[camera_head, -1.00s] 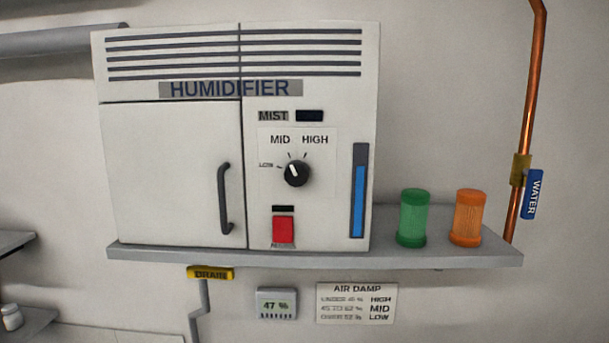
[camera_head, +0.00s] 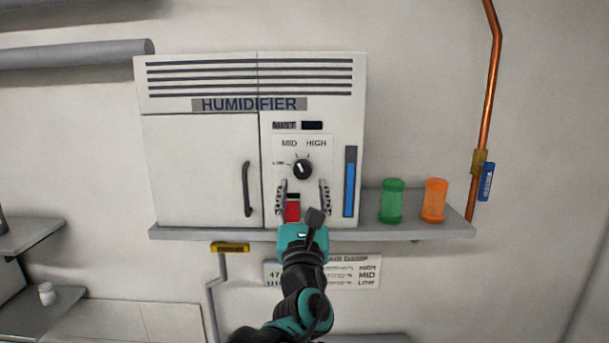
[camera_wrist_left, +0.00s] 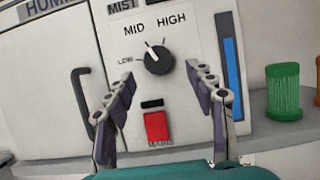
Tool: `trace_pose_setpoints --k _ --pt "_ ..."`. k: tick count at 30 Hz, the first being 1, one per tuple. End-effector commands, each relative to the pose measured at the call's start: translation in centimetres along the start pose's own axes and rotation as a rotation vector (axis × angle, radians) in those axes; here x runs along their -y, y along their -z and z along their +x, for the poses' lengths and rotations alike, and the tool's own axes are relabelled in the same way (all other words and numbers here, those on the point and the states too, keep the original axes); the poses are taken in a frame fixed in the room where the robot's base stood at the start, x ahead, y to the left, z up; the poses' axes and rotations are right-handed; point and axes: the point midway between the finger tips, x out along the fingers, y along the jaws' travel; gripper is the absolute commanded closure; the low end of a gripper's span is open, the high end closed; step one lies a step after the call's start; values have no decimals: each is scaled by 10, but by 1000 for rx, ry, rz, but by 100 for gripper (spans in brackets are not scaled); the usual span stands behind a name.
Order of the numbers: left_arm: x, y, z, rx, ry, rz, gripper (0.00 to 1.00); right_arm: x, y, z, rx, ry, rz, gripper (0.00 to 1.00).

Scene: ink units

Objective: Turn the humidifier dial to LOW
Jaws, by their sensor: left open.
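The humidifier (camera_head: 205,170) is a pale cabinet on a wall shelf. Its black round dial (camera_head: 302,169) sits on a white plate with LOW at left, MID above and HIGH at upper right. In the left wrist view the dial (camera_wrist_left: 158,59) shows a white pointer line tilted up and left, toward the MID mark. My left gripper (camera_head: 303,184) is open and empty, its fingertips just below the dial in the picture, one to each side. The left wrist view shows its fingers (camera_wrist_left: 160,74) apart too; I see no contact with the dial.
A red switch (camera_head: 292,211) lies below the dial, partly behind my gripper. A blue level gauge (camera_head: 350,188) and the door handle (camera_head: 246,189) flank it. Green (camera_head: 392,202) and orange (camera_head: 434,201) canisters stand on the shelf (camera_head: 440,231) at right.

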Motion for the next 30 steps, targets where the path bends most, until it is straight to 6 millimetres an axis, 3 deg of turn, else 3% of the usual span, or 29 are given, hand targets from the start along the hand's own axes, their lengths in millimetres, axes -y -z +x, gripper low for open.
trace_pose_setpoints --k 7,17,18,24,30 --pt "-1 -1 34 -1 -1 -2 45 0 6 -9 0 0 0 33" --pt "-1 0 40 -1 -1 -2 45 0 7 -10 0 0 0 33" --pt "-1 0 40 -1 -1 -2 48 0 7 -10 0 0 0 33" --pt "-1 0 40 -1 -1 -3 95 0 7 -10 0 0 0 33" --pt "-1 0 40 -1 -3 -8 95 0 7 -10 0 0 0 33"
